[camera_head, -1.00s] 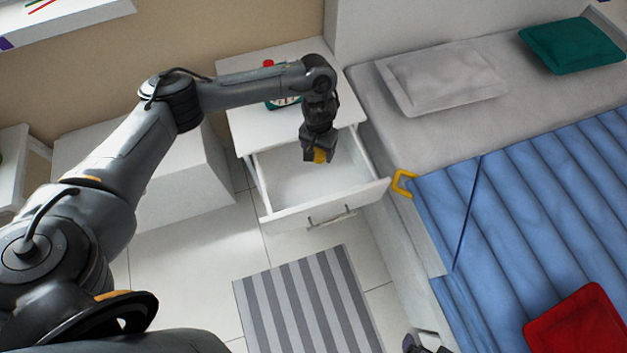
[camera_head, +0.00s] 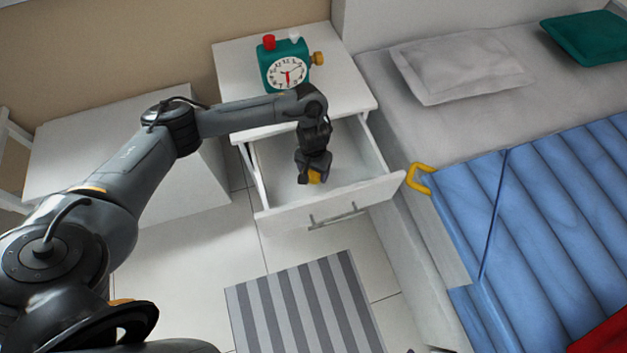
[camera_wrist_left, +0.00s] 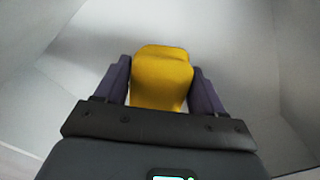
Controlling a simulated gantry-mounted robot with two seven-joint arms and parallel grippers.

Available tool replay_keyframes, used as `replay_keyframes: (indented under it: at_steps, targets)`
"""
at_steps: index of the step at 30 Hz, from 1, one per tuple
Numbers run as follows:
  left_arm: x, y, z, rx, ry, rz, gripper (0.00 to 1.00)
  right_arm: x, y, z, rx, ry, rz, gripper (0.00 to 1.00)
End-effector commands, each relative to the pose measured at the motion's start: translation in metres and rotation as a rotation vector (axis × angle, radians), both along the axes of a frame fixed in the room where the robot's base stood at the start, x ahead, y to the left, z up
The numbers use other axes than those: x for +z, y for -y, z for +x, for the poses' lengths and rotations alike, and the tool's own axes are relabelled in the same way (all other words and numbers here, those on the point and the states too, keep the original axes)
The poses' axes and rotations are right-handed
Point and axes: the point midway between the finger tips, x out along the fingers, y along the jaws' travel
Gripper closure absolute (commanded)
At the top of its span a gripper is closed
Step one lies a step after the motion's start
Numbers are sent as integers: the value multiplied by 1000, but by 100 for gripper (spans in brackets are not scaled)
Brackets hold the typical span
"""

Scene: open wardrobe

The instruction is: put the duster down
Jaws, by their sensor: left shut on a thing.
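The duster is a yellow piece (camera_head: 315,177) in my left gripper (camera_head: 312,170), which is shut on it. In the left wrist view the yellow duster (camera_wrist_left: 161,82) sits between both dark fingers. The gripper points down inside the open drawer (camera_head: 345,201) of the white nightstand. The pale drawer interior surrounds the duster in the wrist view. I cannot tell whether the duster touches the drawer bottom. My right gripper cannot be made out.
A green alarm clock (camera_head: 285,68) stands on the nightstand top (camera_head: 233,62). A bed with a blue quilt (camera_head: 560,210) and a yellow hook-like piece (camera_head: 420,179) at its edge is on the right. A striped mat (camera_head: 300,305) lies on the floor in front.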

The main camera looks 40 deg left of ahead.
Motion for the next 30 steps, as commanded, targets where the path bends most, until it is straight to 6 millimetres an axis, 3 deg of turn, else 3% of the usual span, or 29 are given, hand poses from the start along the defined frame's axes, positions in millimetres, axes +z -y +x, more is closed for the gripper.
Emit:
replay_keyframes:
  at_steps: [15, 29, 30]
  targets:
    - [-42, 0, 1, -1, 2, 0, 66, -41, -2, 0, -5, 0, 7, 6]
    - [-43, 1, 0, -1, 0, -1, 66, -35, -2, 0, -6, 1, 8, 6]
    - [-43, 1, 0, -1, 1, -1, 25, -36, -2, 0, -6, 2, 9, 6]
